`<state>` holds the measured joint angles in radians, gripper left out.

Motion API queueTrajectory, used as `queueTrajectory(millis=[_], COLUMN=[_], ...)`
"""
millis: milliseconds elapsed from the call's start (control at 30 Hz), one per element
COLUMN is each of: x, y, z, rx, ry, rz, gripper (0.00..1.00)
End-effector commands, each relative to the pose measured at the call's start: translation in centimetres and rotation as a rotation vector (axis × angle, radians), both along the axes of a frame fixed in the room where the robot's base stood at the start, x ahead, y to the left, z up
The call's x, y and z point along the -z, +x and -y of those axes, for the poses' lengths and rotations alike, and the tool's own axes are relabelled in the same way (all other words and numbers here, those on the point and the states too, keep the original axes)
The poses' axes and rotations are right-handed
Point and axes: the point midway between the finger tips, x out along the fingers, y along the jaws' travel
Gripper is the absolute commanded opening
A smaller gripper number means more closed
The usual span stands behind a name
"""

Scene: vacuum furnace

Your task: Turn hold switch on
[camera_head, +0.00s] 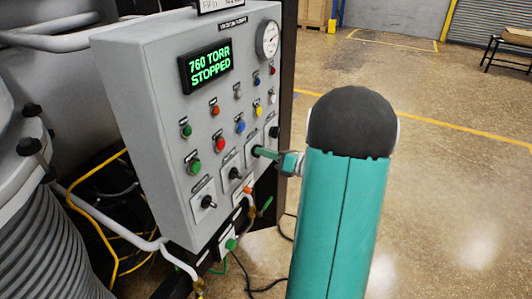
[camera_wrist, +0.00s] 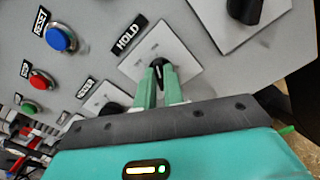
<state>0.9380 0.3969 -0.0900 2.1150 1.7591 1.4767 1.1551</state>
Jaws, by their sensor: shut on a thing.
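The hold switch (camera_wrist: 158,68) is a small black knob on a pale square plate (camera_wrist: 179,56), beside a black label (camera_wrist: 128,35) reading HOLD. In the wrist view my gripper (camera_wrist: 159,80) has its two green fingers on either side of the knob, shut on it. The fingers hide part of the knob, and I cannot tell which setting it points to. In the head view my gripper (camera_head: 262,153) reaches the panel's right side, at the row of black switches, and mostly covers the hold switch there.
The grey control panel (camera_head: 160,110) has a green display (camera_head: 210,63) reading 760 TORR STOPPED, a round gauge (camera_head: 268,40) and several coloured buttons. Other black switches (camera_head: 208,202) sit close by on the left. Hoses and yellow cables (camera_head: 95,195) hang left of the panel.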

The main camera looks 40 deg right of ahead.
Motion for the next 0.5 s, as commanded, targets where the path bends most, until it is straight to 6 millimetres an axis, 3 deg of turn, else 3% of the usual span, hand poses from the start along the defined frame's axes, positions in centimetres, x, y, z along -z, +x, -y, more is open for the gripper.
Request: queueTrajectory(millis=[400,433,500], x=[0.07,0.07,0.07], y=[0.01,0.01,0.01], z=[-0.03,-0.03,-0.03], rx=[-0.001,-0.001,-0.001], ry=[0.011,0.011,0.011], rz=[-0.005,-0.005,-0.005], gripper=[0.00,0.12,0.26])
